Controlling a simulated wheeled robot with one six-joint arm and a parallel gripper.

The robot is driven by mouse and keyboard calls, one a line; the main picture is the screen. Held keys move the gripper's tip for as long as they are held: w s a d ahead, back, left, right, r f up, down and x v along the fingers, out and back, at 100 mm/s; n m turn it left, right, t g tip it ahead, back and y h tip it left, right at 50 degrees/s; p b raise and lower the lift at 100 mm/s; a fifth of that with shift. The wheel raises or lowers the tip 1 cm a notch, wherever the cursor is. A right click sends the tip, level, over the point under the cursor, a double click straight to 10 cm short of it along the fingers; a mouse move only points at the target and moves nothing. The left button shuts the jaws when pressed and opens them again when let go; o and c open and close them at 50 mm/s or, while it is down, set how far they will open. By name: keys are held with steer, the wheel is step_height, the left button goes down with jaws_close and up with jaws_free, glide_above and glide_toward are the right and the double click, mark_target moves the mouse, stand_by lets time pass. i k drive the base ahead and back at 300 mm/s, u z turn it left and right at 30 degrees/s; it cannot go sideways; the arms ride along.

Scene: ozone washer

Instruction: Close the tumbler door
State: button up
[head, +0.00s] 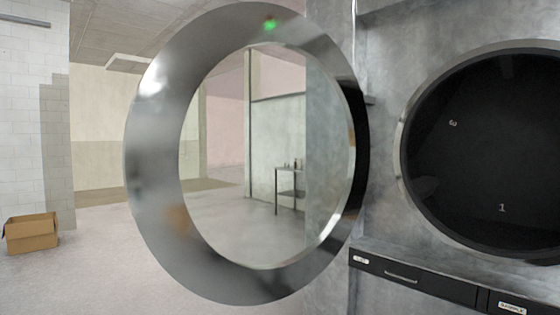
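The tumbler door (160,155) is a large round metal ring with a clear window in its middle. It stands open, swung out to the left of the machine, and fills the middle of the head view. A small green spot shows near the top of its rim. The tumbler opening (485,150) is at the right, a dark round hole with a metal rim and pale digits "3" and "1" inside. The door and the opening are apart. My gripper is not in view.
The grey machine front (385,60) has a ledge with black drawers (420,278) below the opening. A cardboard box (31,234) lies on the floor at far left. A small table (290,192) shows through the door's window. The floor at left is mostly clear.

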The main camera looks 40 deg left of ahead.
mark_target(162, 98)
steer(key=k, duration=0.55)
steer(key=u, duration=3.5)
steer(key=i, duration=3.15)
steer(key=z, duration=3.5)
